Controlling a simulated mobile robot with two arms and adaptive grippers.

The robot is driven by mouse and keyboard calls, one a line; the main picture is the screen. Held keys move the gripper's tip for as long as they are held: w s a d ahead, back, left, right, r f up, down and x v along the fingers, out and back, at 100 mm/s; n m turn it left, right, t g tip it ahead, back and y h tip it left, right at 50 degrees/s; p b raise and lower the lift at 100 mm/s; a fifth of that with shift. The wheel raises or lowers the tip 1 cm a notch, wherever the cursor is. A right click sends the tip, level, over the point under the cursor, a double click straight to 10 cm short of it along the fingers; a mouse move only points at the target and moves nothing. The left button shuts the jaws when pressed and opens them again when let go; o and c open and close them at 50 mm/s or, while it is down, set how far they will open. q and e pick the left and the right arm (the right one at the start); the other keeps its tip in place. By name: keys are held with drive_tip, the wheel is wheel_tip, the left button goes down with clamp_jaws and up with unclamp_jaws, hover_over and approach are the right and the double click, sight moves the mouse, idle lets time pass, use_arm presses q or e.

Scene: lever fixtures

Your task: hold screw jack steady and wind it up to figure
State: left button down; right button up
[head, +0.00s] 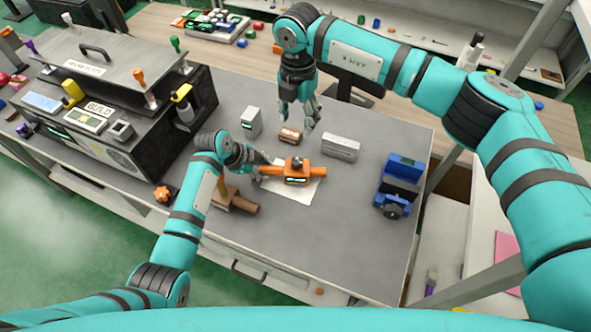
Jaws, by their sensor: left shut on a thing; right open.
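The orange screw jack (296,180) sits on a white sheet (291,195) on the grey bench top. It has a small lit display on its front, a dark knob on top and an orange bar out to each side. The figure is too small to read. My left gripper (262,168) is shut on the jack's left side, at the orange bar; its fingers hide part of that end. My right gripper (300,118) is open and empty, pointing down behind the jack, apart from it and near a small brown block (290,135).
Grey blocks stand behind the jack, at left (252,122) and right (341,148). A blue fixture with a black knob (398,186) is at the right edge. A brown wooden piece (238,204) lies front left. A black machine (140,125) fills the left. Bench front is clear.

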idle(0.4)
use_arm(q)
drive_tip(key=c, duration=1)
unclamp_jaws()
drive_tip(key=shift+c, duration=0.2)
drive_tip(key=v, duration=1.2)
